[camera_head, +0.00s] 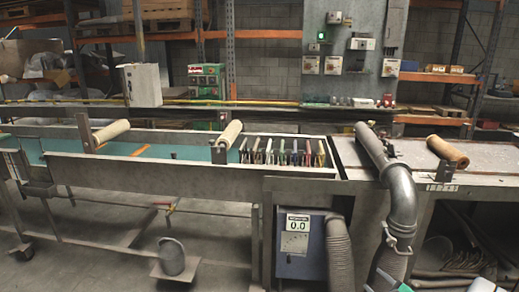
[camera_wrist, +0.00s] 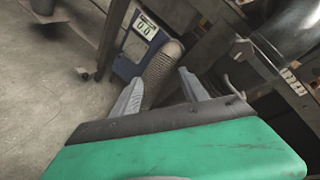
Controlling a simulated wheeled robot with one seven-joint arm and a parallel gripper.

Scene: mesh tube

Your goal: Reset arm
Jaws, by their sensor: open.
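My gripper (camera_wrist: 161,75) shows in the wrist view. Its two pale grey fingers are spread apart, with nothing held between them. The green and dark gripper body fills the bottom of that view. Beyond the fingers are a ribbed hose (camera_wrist: 160,72) and a blue box (camera_wrist: 136,50) with a 0.0 display.
A long workbench (camera_head: 170,170) crosses the head view, with wooden rollers (camera_head: 112,131) and a row of coloured tools (camera_head: 283,152). A grey duct (camera_head: 400,195) bends down in front of it. The blue box (camera_head: 298,250) stands below. Open floor (camera_head: 110,270) lies at left.

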